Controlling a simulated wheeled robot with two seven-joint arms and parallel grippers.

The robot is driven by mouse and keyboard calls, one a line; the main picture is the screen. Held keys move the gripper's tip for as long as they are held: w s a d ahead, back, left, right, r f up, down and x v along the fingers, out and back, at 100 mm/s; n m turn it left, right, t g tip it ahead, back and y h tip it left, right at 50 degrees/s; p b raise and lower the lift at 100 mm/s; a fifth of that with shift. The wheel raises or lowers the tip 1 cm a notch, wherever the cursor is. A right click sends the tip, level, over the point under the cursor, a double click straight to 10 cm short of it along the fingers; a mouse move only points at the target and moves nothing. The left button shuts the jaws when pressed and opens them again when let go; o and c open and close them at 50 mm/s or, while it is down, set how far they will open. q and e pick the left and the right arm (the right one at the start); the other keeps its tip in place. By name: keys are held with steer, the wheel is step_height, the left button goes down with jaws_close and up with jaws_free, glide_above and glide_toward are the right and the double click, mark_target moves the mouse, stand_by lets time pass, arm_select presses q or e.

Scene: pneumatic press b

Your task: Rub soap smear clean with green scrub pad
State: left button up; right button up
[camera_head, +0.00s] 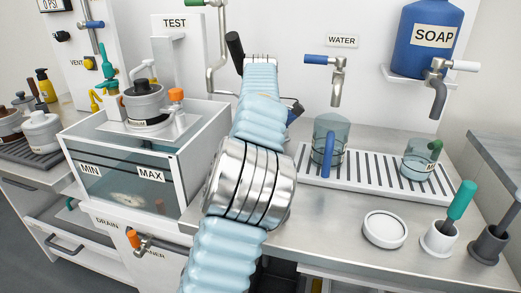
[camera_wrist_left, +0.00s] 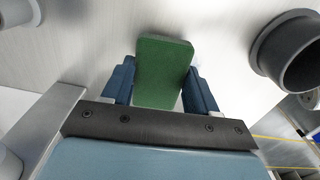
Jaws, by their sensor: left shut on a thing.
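The green scrub pad (camera_wrist_left: 163,72) is between the two blue fingers of my left gripper (camera_wrist_left: 161,68) in the left wrist view. The gripper is shut on the pad, which sticks out past the fingertips over a pale surface. I cannot tell whether the pad touches that surface. In the head view a pale blue arm of mine with a metal band crosses the middle, and no gripper shows clearly there. A pale patch (camera_head: 130,201) shows through the front of the clear tank (camera_head: 112,184); I cannot tell whether it is the soap smear.
A dark grey cup (camera_wrist_left: 290,50) is right of the pad in the wrist view. In the head view, a drip tray (camera_head: 345,180) holds a jug (camera_head: 330,142) and a small cup (camera_head: 420,158). A white round dish (camera_head: 384,229) and brush holders stand at the right. The soap tank (camera_head: 428,40) hangs above.

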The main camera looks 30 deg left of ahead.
arm_select(q)
steer(key=shift+f+b, duration=0.6)
steer(key=shift+f, duration=0.35)
